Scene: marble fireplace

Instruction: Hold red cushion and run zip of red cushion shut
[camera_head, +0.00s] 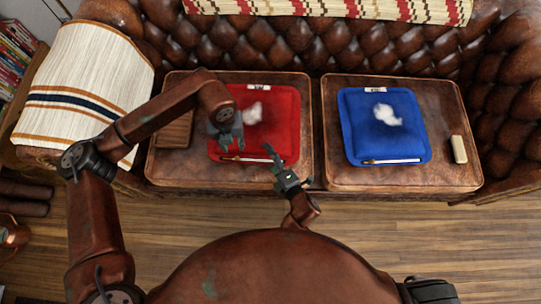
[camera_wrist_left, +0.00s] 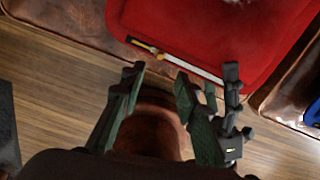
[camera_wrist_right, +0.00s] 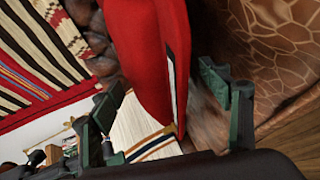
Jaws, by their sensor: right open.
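The red cushion (camera_head: 284,110) lies on the left leather seat, with white stuffing (camera_head: 253,113) on its top. Its zip (camera_head: 262,160) runs along the front edge as a pale strip. In the left wrist view a brass-coloured zip slider (camera_wrist_left: 146,46) sits at the strip's left end. My left gripper (camera_head: 231,146) is over the cushion's front left part; its fingers are apart and empty in its wrist view (camera_wrist_left: 160,75). My right gripper (camera_head: 270,158) is at the front right edge. In its wrist view (camera_wrist_right: 165,80) the cushion edge shows between the spread fingers; contact cannot be told.
A blue cushion (camera_head: 358,140) with white stuffing and its own zip lies on the right seat. A pale block (camera_head: 459,149) stands right of it. A wooden box (camera_head: 173,133) is left of the red cushion. The tufted backrest (camera_head: 320,45) closes off the rear.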

